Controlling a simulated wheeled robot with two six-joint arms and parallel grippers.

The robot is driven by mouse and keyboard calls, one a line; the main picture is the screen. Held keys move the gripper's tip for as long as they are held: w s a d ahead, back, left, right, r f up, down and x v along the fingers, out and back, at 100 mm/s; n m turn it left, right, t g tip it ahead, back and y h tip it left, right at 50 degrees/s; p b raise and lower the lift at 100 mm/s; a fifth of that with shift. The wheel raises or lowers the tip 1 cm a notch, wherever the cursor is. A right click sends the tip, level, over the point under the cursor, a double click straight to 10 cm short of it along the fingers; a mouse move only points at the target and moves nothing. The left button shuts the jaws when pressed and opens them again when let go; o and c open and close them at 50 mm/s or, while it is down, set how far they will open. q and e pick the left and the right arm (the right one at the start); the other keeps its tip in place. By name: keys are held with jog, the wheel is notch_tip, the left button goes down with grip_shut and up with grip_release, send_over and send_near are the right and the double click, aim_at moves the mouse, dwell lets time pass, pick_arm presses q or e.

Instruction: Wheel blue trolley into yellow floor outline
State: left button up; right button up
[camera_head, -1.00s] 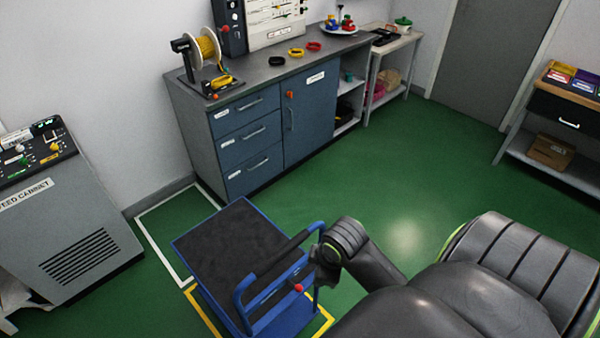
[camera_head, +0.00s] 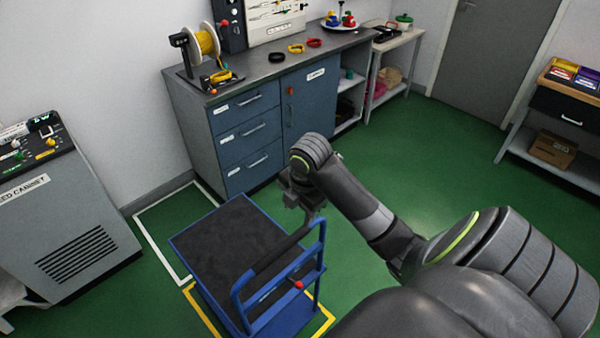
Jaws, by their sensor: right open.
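The blue trolley (camera_head: 228,246) has a dark flat top, a blue push frame with a black handle bar (camera_head: 282,248), and a red knob (camera_head: 298,284). It stands across the yellow floor outline (camera_head: 205,312), whose left side and lower right corner show. The trolley's far part reaches past the yellow line, beside the white outline. The trolley hides the rest of the outline. My right gripper (camera_head: 310,212) points down above and just beyond the handle bar, open and apparently holding nothing. My left gripper is not in view.
A white floor outline (camera_head: 160,245) lies left of the trolley. A grey feed cabinet (camera_head: 75,230) stands at the left. A blue drawer bench (camera_head: 240,135) stands behind. Green floor (camera_head: 440,160) is clear to the right, up to a shelf unit (camera_head: 560,115).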

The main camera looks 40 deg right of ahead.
jog(key=b, duration=0.8)
send_over(293, 237)
jog(key=s, duration=0.1)
notch_tip(293, 237, down, 9)
jog(key=f, duration=0.3)
jog(key=shift+w+f, duration=0.2)
jog(key=shift+w, duration=0.1)
jog(key=shift+w+f, duration=0.15)
jog(key=shift+f, duration=0.6)
